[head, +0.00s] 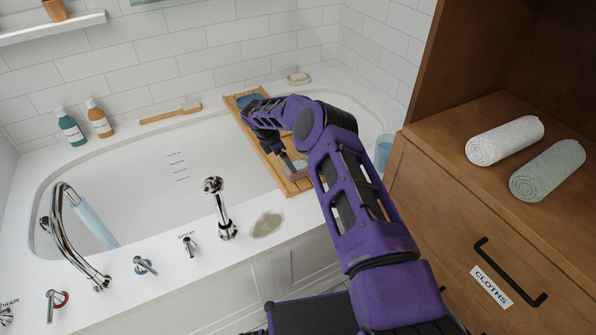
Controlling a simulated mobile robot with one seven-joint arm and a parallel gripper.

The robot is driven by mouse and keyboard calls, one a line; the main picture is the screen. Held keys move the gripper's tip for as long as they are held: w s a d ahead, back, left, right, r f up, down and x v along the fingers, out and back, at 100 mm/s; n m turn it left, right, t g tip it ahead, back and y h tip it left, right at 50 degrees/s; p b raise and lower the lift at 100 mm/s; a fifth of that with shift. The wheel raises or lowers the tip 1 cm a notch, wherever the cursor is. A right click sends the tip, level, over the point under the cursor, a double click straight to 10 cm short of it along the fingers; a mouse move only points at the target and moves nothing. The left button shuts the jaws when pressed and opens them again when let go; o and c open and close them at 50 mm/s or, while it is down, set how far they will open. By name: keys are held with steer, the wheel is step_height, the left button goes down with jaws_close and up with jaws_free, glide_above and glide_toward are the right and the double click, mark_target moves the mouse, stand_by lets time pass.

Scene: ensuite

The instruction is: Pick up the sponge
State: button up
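No object is clearly recognisable as the sponge. A small blue rounded item (248,100) lies at the far end of the wooden bath tray (231,104), partly behind my arm. A small pinkish-brown block (300,165) lies near the tray's near end, close to my gripper; it could be the sponge, but I cannot be sure. My gripper (284,158) points down over the tray, inside the bathtub's outline. Its fingers are small and partly hidden by my arm, so I cannot tell whether they are open or touching the block.
The tray spans the white bathtub (130,165). Taps, a spray handle (215,200) and a grey-green flat patch (267,224) are on the near rim. Bottles (70,127), a wooden brush (170,114) and soap (298,77) line the far rim. A wooden cabinet (440,190) with rolled towels stands right.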

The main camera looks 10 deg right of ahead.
mark_target(298, 169)
steer(key=shift+b+x, duration=0.45)
steer(key=shift+x, duration=2.75)
steer(key=shift+w+d+r, duration=0.1)
steer(key=shift+w+d, duration=0.05)
steer(key=c, duration=1.2)
